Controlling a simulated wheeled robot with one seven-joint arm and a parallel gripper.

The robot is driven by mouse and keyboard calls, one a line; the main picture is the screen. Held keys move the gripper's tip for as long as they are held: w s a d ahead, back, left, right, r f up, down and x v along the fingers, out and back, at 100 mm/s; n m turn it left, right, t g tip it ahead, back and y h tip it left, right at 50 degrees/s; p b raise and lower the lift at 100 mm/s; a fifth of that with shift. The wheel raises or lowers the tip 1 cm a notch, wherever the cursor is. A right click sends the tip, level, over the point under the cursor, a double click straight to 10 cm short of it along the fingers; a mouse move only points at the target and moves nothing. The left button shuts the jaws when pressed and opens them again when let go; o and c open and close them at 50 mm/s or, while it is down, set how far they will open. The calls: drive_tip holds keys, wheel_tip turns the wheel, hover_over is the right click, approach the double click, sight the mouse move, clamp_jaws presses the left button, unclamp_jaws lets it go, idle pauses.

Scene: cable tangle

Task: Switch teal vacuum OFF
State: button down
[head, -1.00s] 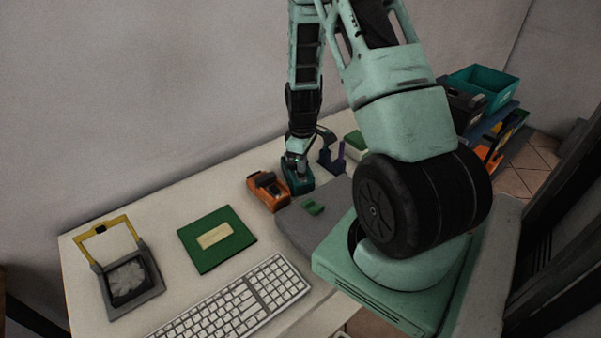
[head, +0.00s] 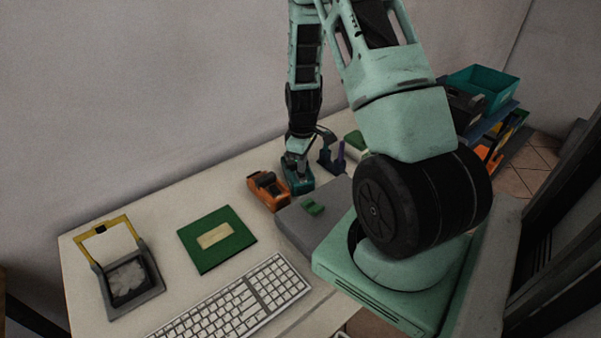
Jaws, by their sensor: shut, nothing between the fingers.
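The teal vacuum (head: 301,184) is a small teal box on the desk, just right of an orange device (head: 267,190). My gripper (head: 295,168) is directly over the teal vacuum, pointing down at its top. The fingertips are small and dark here and look shut, with nothing seen between them. I cannot tell whether they touch the vacuum. The gripper hides part of its top, so the switch and its position cannot be made out.
A grey box with a green part (head: 314,208) stands in front. A dark purple holder (head: 332,158) is close on the right. My arm blocks the desk's right side.

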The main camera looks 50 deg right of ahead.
sight(302, 175)
drive_tip(key=shift+f+b, duration=0.65)
drive_tip(key=shift+f, duration=0.25)
idle(0.6)
drive_tip(key=shift+r+p, duration=2.7)
drive_tip(key=shift+r, duration=0.85)
